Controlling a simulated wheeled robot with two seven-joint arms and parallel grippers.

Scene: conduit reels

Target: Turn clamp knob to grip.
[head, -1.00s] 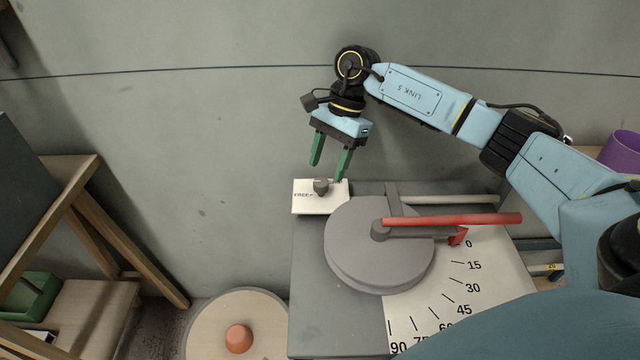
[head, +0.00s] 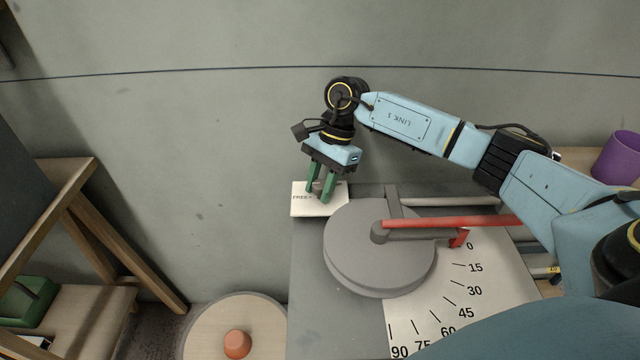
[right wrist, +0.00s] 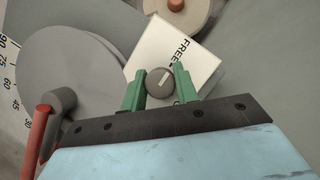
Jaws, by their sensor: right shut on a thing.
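The clamp knob (right wrist: 159,83) is a grey round knob with a pale pointer line, on a white plate (head: 334,208) marked "FREE" at the back left corner of the bench. The plate also shows in the right wrist view (right wrist: 150,48). My right gripper (head: 321,196) has come down over the plate, and its green fingers are shut on the knob, one on each side. In the right wrist view the right gripper (right wrist: 158,82) has the knob between its fingertips. In the head view the fingers mostly hide the knob. My left gripper is not in view.
A grey round disc (head: 350,262) with a red-handled lever (head: 450,221) stands right beside the plate, over a dial (head: 480,300) marked 0 to 90. A wooden reel (head: 205,330) with an orange knob is at lower left. A purple cup (head: 617,158) is at far right.

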